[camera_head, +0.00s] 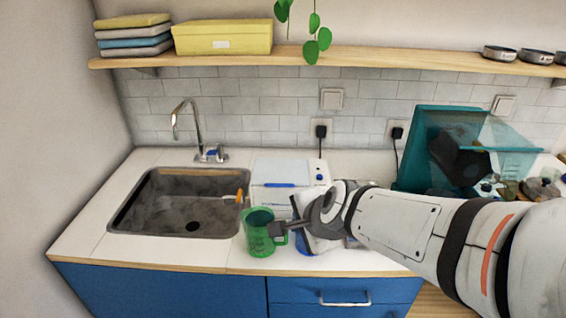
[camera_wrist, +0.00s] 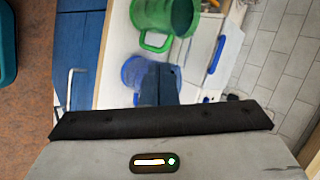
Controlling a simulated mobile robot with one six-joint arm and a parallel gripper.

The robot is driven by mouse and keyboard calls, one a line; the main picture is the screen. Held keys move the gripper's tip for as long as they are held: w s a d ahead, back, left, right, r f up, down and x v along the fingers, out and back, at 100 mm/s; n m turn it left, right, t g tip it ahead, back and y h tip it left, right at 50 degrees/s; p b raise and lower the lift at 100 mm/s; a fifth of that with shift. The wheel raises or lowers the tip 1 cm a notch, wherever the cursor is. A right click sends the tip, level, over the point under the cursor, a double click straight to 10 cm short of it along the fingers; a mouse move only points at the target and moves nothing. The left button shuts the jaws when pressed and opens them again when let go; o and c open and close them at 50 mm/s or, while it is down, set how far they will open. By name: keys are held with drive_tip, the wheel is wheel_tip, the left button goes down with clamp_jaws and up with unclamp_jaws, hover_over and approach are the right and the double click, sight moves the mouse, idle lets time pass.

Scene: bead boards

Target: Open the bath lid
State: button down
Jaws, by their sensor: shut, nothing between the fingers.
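The bath is a white box (camera_head: 262,200) on the counter right of the sink, with a blue handle (camera_head: 280,185) at the front of its flat top and a blue knob at its right. The lid looks closed. In the wrist view the white bath (camera_wrist: 197,48) and its blue handle (camera_wrist: 216,54) show at the upper right, partly hidden by a green jug. My gripper (camera_head: 276,229) is shut and empty, in front of the bath and overlapping the green jug's handle in the head view. Its shut fingers (camera_wrist: 162,84) also show in the wrist view. I cannot tell whether they touch the jug.
The green jug (camera_head: 258,240) stands at the counter front, before the bath. A blue round container (camera_wrist: 138,74) is close beside my fingers. The sink (camera_head: 180,205) is at left, a teal clear-sided bin (camera_head: 425,150) at right. A shelf (camera_head: 350,58) runs above.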

drive_tip(key=w+a+r+m+t+h, duration=0.1)
drive_tip(key=w+a+m+t, duration=0.4)
drive_tip(key=m, duration=1.1)
drive_tip(key=w+f+m+h, duration=0.1)
drive_tip(key=w+f+m, duration=0.1)
drive_tip(key=w, duration=0.1)
drive_tip(key=w+d+f+m+h, duration=0.1)
drive_tip(key=w+m, duration=0.2)
drive_tip(key=w+f+m+h, duration=0.1)
drive_tip(key=w+f+m, duration=0.1)
drive_tip(key=w, duration=0.2)
drive_tip(key=shift+w+d+f+g, duration=0.1)
drive_tip(key=shift+d+f+g, duration=0.2)
drive_tip(key=shift+r, duration=0.1)
